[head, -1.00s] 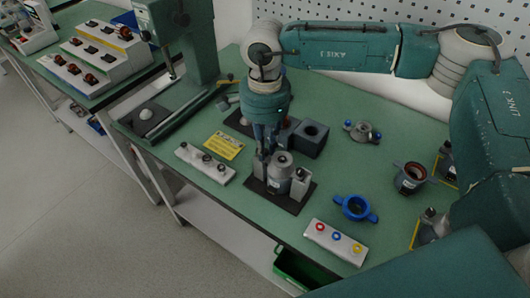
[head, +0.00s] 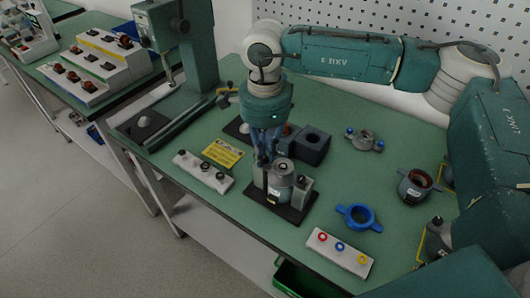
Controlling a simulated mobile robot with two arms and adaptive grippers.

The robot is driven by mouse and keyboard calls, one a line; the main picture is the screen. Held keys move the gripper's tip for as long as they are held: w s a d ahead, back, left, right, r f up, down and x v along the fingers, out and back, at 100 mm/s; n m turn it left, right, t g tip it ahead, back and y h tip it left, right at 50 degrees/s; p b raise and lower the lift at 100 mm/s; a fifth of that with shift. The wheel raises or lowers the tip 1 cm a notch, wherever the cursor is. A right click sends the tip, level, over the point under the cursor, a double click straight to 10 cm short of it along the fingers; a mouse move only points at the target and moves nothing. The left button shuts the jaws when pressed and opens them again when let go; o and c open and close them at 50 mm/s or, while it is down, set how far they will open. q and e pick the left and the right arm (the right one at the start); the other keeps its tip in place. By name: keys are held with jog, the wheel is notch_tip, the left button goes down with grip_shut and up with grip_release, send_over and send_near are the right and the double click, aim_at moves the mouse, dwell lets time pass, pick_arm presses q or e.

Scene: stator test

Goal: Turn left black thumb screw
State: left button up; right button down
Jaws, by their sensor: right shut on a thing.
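A stator fixture stands on a dark base plate (head: 293,215) on the green table. It has a silver cylinder (head: 279,186) in the middle, with a grey block (head: 260,177) on its left and another (head: 302,189) on its right. My right gripper (head: 263,160) points down over the left block, shut at its top, where the left black thumb screw sits. The fingers hide most or all of that screw. A small dark top, likely the right thumb screw (head: 301,180), shows on the right block. My left gripper is out of view.
A blue two-handled ring (head: 357,217) and a white button strip (head: 338,253) lie at right. A dark box (head: 313,146) stands close behind the fixture. A white knob strip (head: 202,172) and yellow card (head: 222,153) lie left. A tall green press (head: 184,50) stands at back left.

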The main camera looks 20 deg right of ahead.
jog(key=c, duration=2)
grip_release()
jog(key=shift+r, duration=0.1)
